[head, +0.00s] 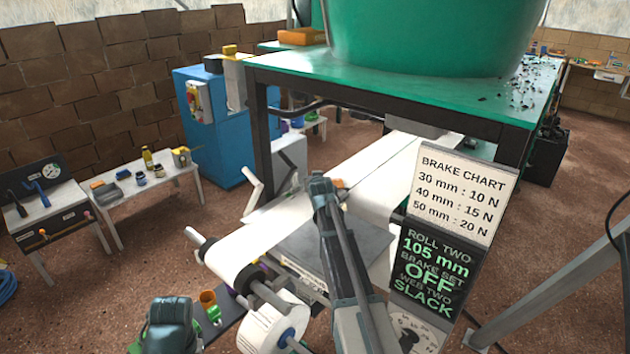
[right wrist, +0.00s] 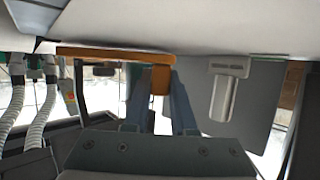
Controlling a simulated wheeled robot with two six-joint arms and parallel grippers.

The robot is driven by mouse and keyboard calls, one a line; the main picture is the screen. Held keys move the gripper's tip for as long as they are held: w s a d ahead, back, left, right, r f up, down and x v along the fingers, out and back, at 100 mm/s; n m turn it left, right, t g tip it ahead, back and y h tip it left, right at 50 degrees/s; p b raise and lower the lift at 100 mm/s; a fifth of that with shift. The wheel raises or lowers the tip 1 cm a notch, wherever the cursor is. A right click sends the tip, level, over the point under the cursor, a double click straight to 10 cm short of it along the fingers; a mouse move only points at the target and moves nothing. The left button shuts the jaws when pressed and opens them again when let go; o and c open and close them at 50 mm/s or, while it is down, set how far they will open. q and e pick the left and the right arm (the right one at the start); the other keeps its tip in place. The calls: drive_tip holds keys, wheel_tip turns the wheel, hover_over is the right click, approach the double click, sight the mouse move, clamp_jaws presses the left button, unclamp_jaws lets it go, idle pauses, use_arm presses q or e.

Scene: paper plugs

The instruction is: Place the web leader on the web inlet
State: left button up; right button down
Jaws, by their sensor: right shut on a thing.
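My right gripper (head: 322,187) reaches up over the white paper webs. In the right wrist view its two blue fingers (right wrist: 160,100) are shut on the stem of an orange bar (right wrist: 115,54), which I take for the web leader. The bar lies along the edge of a white surface; a small orange bit (head: 338,183) shows beside the gripper in the head view. A white web (head: 345,175) runs from the front roller up under the green table. I cannot pick out the web inlet with certainty. A teal-grey part of my left arm (head: 168,325) shows at the bottom; its fingers cannot be made out.
A sign with a brake chart (head: 455,195) stands right of the webs. The roller (head: 250,280) and a paper roll (head: 275,325) are in front. The green table (head: 430,85) overhangs the far end. A blue cabinet (head: 225,135) stands behind left. A grey bracket (right wrist: 228,90) hangs beside my fingers.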

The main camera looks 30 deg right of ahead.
drive_tip(key=shift+s+a+f+b, duration=0.45)
drive_tip(key=shift+s+f+b, duration=0.1)
drive_tip(key=shift+s+b, duration=0.2)
drive_tip(key=c, duration=0.7)
unclamp_jaws()
drive_tip(key=shift+s+a, duration=0.1)
drive_tip(key=shift+o, duration=0.2)
drive_tip(key=shift+s+a, duration=0.1)
drive_tip(key=shift+s, duration=0.05)
drive_tip(key=shift+s+a+r+p, duration=0.1)
drive_tip(key=shift+s+r+p, duration=0.05)
drive_tip(key=shift+s+p, duration=0.2)
drive_tip(key=shift+t, duration=0.3)
drive_tip(key=s+r+p, duration=0.1)
drive_tip(key=s+a+r+p, duration=0.1)
drive_tip(key=s, duration=0.1)
drive_tip(key=s+a+r+p, duration=0.1)
drive_tip(key=s+r, duration=0.1)
drive_tip(key=shift+w+d+r, duration=0.1)
drive_tip(key=shift+d, duration=0.05)
